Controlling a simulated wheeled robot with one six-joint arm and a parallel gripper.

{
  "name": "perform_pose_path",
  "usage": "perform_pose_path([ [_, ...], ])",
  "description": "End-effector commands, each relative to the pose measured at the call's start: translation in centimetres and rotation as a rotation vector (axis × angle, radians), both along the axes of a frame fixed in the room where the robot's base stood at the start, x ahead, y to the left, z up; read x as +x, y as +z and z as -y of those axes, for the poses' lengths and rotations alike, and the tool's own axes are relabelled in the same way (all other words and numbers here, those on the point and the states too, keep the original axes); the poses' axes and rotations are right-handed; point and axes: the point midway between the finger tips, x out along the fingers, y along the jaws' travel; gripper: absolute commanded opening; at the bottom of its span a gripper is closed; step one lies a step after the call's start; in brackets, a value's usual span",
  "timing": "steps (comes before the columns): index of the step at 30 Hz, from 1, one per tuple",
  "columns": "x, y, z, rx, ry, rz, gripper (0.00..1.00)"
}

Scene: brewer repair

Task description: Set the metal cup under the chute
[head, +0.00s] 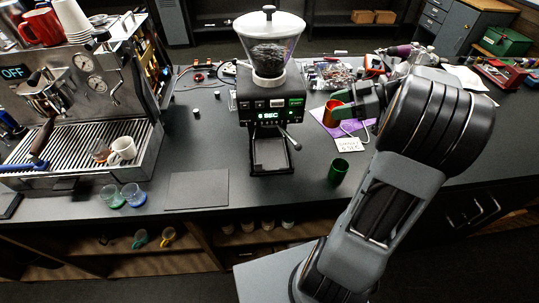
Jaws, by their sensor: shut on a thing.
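A copper-orange metal cup (331,117) is to the right of the grinder, above or beside a purple cloth. My gripper (341,106) is shut on this cup from the right; I cannot tell whether the cup touches the counter. The black grinder (270,104) stands mid-counter with a clear bean hopper on top and a lit green display. The chute area is below the display, and its details are too dark to make out. The grinder's base tray (271,163) looks empty. A green metal cup (339,170) stands near the counter's front edge, right of the grinder.
An espresso machine (85,85) stands at left with a white mug (122,150) on its grate. Glasses (132,195) and a dark mat (197,189) lie in front. A handwritten card (348,145) lies near the green cup. Clutter fills the back right.

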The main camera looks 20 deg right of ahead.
Motion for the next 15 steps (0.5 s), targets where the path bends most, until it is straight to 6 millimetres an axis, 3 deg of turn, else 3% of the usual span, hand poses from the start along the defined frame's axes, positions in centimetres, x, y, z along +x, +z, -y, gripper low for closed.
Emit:
perform_pose_path([
  [1, 0.0, -1.3, 0.1, 0.000, -0.001, 0.000, 0.30],
  [8, -0.1, -4.9, 0.2, 0.000, -0.004, 0.000, 0.30],
  [15, -0.1, -9.7, 0.2, 0.004, -0.005, -0.004, 0.30],
])
